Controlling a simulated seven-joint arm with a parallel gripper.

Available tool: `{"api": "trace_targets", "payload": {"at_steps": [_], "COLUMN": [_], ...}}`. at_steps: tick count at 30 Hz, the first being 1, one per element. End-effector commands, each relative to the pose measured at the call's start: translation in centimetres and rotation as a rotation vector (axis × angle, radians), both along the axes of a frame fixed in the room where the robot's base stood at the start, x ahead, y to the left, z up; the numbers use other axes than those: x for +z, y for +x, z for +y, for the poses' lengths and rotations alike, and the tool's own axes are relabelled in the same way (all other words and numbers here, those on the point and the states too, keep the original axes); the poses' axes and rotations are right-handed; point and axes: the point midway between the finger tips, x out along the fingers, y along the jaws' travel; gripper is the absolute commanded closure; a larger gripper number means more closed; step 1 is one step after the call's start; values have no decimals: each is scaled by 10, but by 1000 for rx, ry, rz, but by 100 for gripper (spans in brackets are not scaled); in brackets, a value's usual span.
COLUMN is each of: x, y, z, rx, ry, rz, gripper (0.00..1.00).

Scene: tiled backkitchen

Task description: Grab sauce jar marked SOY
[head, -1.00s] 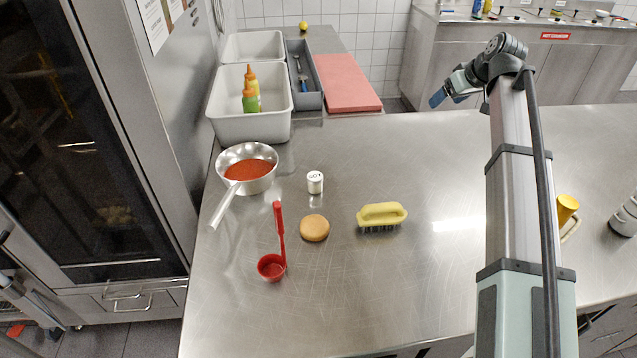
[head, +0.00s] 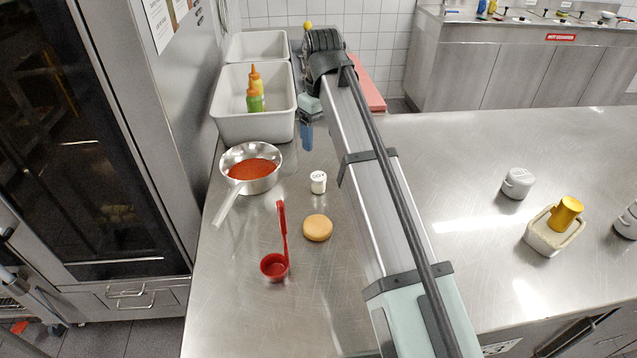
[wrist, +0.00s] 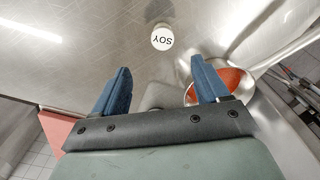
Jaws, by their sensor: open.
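The sauce jar marked SOY (head: 318,182) is a small white jar standing upright on the steel counter, right of the pan. My gripper (head: 307,138) hangs above the counter behind the jar, near the white bin. In the wrist view my gripper (wrist: 160,80) has its two blue fingers spread wide with nothing between them. The jar is apart from the fingers.
A steel pan of red sauce (head: 252,170) stands left of the jar, close by one finger in the wrist view. A bun (head: 317,228) and a red ladle (head: 275,266) lie in front. A white bin (head: 228,124) with bottles stands behind.

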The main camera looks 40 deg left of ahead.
Motion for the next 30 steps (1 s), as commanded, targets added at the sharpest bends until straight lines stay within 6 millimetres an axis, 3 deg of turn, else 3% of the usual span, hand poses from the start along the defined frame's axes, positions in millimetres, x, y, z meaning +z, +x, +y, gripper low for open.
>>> {"api": "trace_targets", "payload": {"at_steps": [5,18,30], "x": [-9,-76,-96], "y": [-8,-7,-6], "z": [2,2,3], "rx": [5,5,5], "ry": [-15,-13,-12], "rz": [1,1,1], "gripper": [26,26,26]}}
